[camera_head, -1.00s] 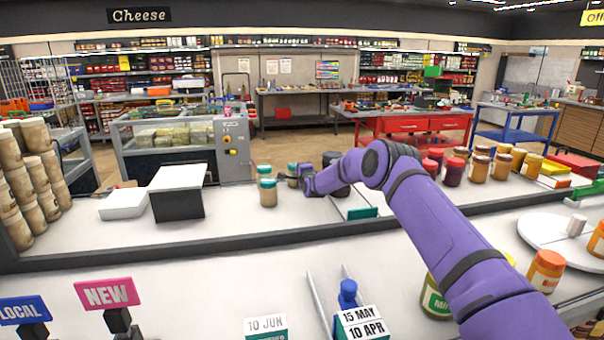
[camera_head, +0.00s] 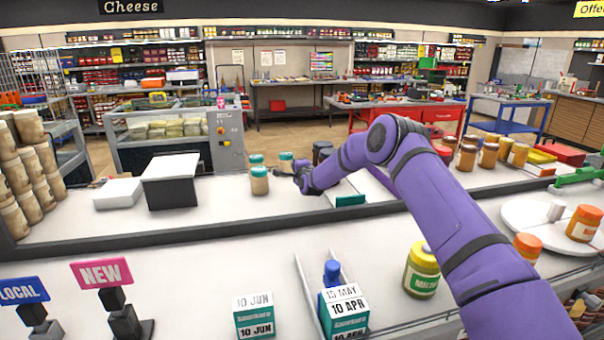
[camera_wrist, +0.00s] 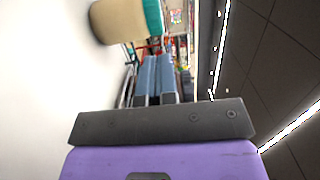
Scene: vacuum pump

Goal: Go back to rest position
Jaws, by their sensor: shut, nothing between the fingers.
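My purple arm reaches from the lower right over the counter (camera_head: 110,222). My gripper (camera_head: 283,171) is at its far end, small and dark in the head view, low above the back counter surface. The wrist view shows the gripper fingers (camera_wrist: 155,78) side by side and shut, with nothing between them. A jar with a teal lid (camera_head: 259,181) stands just left of the gripper. It also shows close by in the wrist view, as a tan jar (camera_wrist: 118,20) at the upper left. I cannot tell whether the gripper touches it.
Several orange-lidded and dark jars (camera_head: 467,157) stand right of my arm. A jar with a green label (camera_head: 422,270) stands near my forearm. A white turntable (camera_head: 520,216) is at the right. Stacked jars (camera_head: 20,170) and a black box (camera_head: 170,193) stand left.

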